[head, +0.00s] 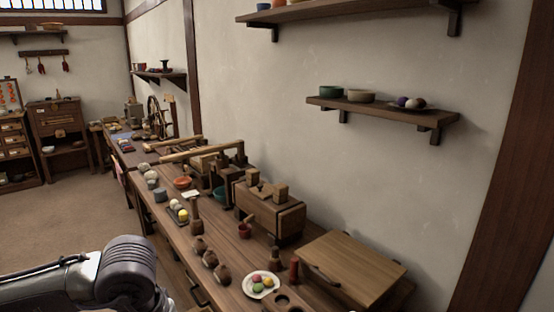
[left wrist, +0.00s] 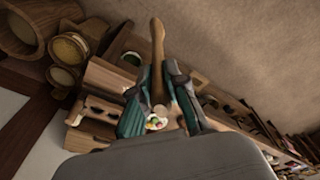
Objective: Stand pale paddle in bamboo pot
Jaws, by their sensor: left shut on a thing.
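The pale paddle (left wrist: 157,45) is a light brown wooden piece, seen in the left wrist view. It stands out between the fingers of my left gripper (left wrist: 158,88), which is shut on it. The paddle's wider end points toward the top of that view, and part of it is hidden between the fingers. In the head view only my left arm shows at the lower left; the gripper and paddle are out of that frame. I cannot make out the bamboo pot for certain. My right gripper is in neither view.
A long wooden bench (head: 222,260) runs along the wall. On it are a plate of coloured balls (head: 261,284), a wooden box (head: 268,208) and a flat board (head: 352,266). Round wooden tubs (left wrist: 70,48) show at upper left in the left wrist view. The floor (head: 85,205) left of the bench is clear.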

